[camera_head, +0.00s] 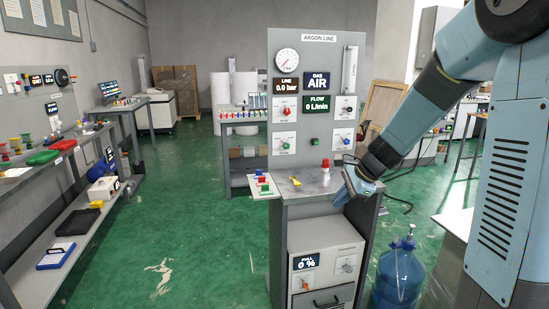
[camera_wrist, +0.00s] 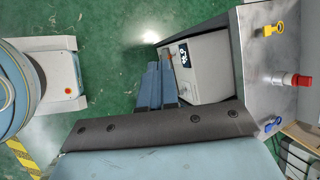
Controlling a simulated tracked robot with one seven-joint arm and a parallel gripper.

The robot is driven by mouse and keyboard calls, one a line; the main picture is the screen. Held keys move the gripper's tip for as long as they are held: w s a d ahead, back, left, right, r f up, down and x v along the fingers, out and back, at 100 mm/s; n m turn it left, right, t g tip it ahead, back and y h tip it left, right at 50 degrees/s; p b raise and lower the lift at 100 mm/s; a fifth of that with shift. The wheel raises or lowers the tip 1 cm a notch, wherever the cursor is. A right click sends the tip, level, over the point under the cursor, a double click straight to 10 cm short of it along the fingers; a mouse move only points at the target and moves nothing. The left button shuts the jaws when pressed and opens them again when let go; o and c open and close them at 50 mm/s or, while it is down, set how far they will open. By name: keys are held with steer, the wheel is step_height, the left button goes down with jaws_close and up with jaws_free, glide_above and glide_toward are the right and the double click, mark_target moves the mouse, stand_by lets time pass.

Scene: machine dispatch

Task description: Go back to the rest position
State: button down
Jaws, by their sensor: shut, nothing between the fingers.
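My gripper (camera_head: 347,190) hangs from my light-blue arm at the right front corner of the argon line stand (camera_head: 316,120). In the wrist view its two blue fingers (camera_wrist: 160,68) lie side by side, shut, with nothing between them. They point down past the stand's side, over the green floor. In the head view the fingertips are small and partly hidden by the gripper body. I cannot tell the exact gap between gripper and stand.
The stand's grey top (camera_head: 310,183) bears a yellow key-like handle (camera_wrist: 273,29) and a red-capped fitting (camera_wrist: 298,80). A blue water bottle (camera_head: 398,272) stands on the floor at right. A workbench (camera_head: 50,172) lines the left wall. Green floor (camera_head: 190,220) between is clear.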

steer(key=s+d+r+n+h, duration=0.1)
steer(key=s+r+n, duration=0.3)
steer(key=s, duration=0.4)
steer(key=s+d+r+n+t+h, duration=0.1)
steer(key=s+r+n, duration=0.3)
steer(key=s, duration=0.5)
steer(key=s+d+r+n+t+h, duration=0.1)
steer(key=s+d+r+n+h, duration=0.1)
steer(key=s+n, duration=0.5)
step_height(320, 180, up, 2)
steer(key=shift+s+d+r+n+h, duration=0.35)
steer(key=shift+s+h, duration=0.35)
steer(key=shift+s, duration=0.55)
